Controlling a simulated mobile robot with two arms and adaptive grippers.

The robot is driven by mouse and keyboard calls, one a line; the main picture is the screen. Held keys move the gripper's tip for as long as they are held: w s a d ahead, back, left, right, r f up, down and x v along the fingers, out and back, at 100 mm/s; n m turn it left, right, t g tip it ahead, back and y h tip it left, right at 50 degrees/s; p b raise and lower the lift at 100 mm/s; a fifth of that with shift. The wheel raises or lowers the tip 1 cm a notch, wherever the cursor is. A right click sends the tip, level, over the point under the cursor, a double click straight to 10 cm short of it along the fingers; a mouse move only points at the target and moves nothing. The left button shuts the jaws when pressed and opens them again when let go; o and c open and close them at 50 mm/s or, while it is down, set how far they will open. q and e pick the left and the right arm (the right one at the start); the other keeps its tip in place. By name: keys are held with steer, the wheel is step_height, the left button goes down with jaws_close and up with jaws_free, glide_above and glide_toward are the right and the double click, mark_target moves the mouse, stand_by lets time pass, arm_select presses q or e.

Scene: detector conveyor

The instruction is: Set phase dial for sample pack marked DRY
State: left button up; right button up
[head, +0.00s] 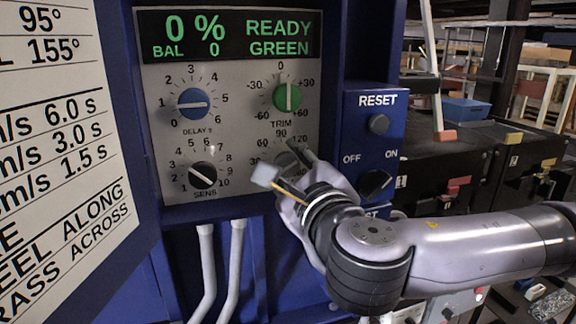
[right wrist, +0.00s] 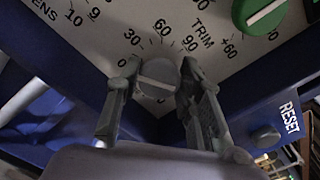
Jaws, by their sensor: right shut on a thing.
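The grey dial (right wrist: 158,75) at the lower right of the panel sits between the two fingers of my right gripper (right wrist: 155,90) in the right wrist view. My right gripper also shows in the head view (head: 283,166), shut on this dial and covering most of it. The dial has a pale pointer line; marks 0, 30, 60 and 90 show around it. I cannot tell exactly which mark the line points to. The dial's name label is hidden. The display (head: 230,36) reads 0 %, BAL 0, READY GREEN. No sample pack is visible. My left gripper is not in view.
Close by are the blue DELAY dial (head: 193,103), the green TRIM dial (head: 287,96) and the black SENS dial (head: 202,174). A RESET button (head: 379,124) and an OFF/ON switch (head: 375,184) are at the right. A printed chart (head: 60,150) stands at the left.

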steer(key=shift+f, duration=0.3)
steer(key=o, duration=1.2)
steer(key=shift+r, duration=0.2)
steer(key=shift+s, duration=0.15)
steer(key=v, duration=0.7)
steer(key=shift+s+d, duration=0.1)
